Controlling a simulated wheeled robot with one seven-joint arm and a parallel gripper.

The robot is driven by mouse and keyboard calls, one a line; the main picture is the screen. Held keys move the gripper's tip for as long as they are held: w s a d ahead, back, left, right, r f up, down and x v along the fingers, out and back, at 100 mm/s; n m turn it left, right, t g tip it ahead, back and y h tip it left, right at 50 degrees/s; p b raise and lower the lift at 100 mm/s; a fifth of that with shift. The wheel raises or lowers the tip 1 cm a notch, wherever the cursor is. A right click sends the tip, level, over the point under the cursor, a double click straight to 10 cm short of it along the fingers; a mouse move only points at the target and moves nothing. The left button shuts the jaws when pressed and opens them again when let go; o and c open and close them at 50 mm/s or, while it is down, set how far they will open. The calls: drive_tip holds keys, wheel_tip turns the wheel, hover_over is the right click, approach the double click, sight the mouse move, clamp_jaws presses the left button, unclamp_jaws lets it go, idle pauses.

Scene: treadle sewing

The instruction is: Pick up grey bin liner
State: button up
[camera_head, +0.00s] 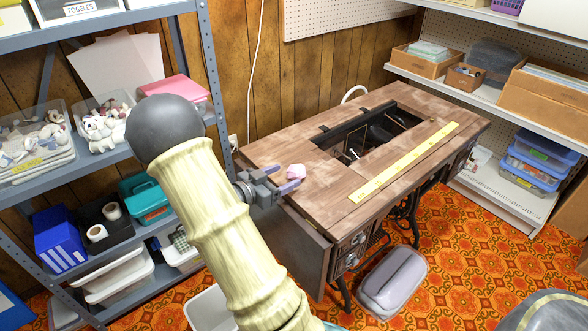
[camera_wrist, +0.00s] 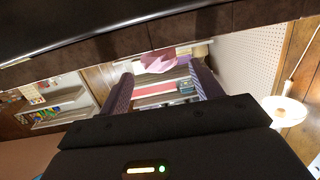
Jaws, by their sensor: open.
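I cannot pick out a grey bin liner for certain in either view. A small crumpled pale pink piece (camera_head: 296,171) is at the left end of the wooden sewing table (camera_head: 330,186), close by the fingertips of my gripper (camera_head: 287,177). The pink piece (camera_wrist: 158,60) also shows in the wrist view, near the tips of my open gripper (camera_wrist: 162,72). Whether the fingers touch it, I cannot tell. A pale grey rounded case (camera_head: 393,278) lies on the floor in front of the table. A white bin (camera_head: 208,308) stands on the floor, partly hidden by my arm.
A yellow ruler (camera_head: 405,160) lies on the table beside its open machine well (camera_head: 370,138). Metal shelves (camera_head: 90,165) with boxes and toys stand left. White shelves (camera_head: 500,105) with boxes stand right. A dark grey object (camera_head: 548,312) is cut off at the lower right.

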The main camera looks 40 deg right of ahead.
drive_tip(key=shift+w+a+r+p, duration=0.1)
drive_tip(key=shift+a+r+p, duration=0.1)
drive_tip(key=shift+a, duration=0.95)
drive_tip(key=shift+w+a+r+p, duration=0.1)
drive_tip(key=shift+a+r, duration=0.05)
drive_tip(key=shift+a, duration=1)
drive_tip(key=shift+s, duration=0.1)
